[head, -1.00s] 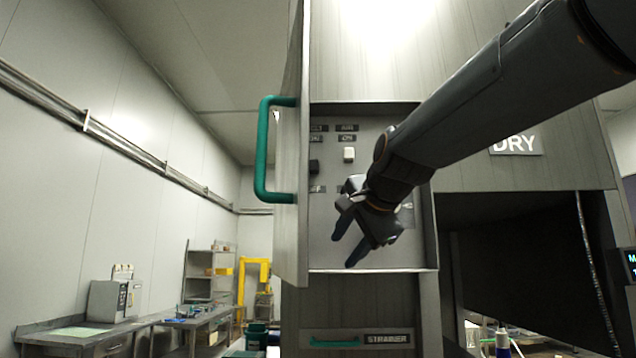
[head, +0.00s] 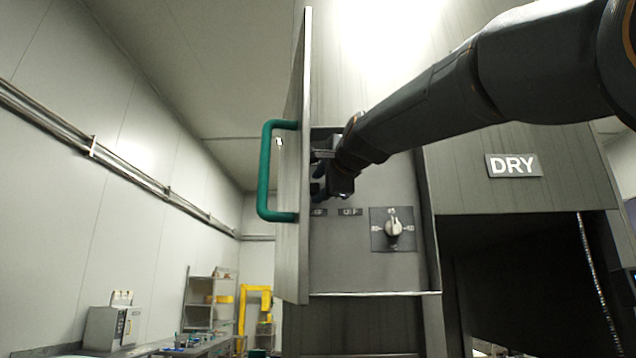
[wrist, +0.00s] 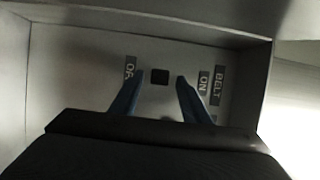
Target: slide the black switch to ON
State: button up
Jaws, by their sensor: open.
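The black switch (wrist: 159,76) shows in the wrist view as a small dark block on the grey panel (wrist: 75,80). It sits between the OFF label (wrist: 130,70) and the ON label (wrist: 205,84), nearer OFF. A BELT label (wrist: 216,86) lies beyond ON. My gripper (wrist: 160,79) is open, with one blue finger toward the OFF side of the switch and one toward the ON side; contact cannot be told. In the head view my gripper (head: 320,180) is at the panel's upper left, and the switches there are hidden behind it.
The open cabinet door (head: 292,190) with its green handle (head: 264,170) stands close to the left of my gripper. A rotary knob (head: 393,228) is lower right on the panel. The panel's recess walls (wrist: 180,25) surround the switches. A DRY sign (head: 513,165) is at right.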

jog(key=shift+w+a, duration=0.15)
jog(key=shift+w, duration=0.25)
jog(key=shift+c, duration=0.4)
grip_shut()
jog(key=shift+r+p, duration=1.7)
jog(key=shift+r, duration=0.1)
jog(key=shift+o, duration=0.4)
grip_release()
jog(key=shift+s, duration=0.15)
jog(key=b+v, duration=0.2)
jog(key=v, duration=0.5)
jog(key=shift+s+b, duration=0.25)
jog(key=shift+b, duration=0.15)
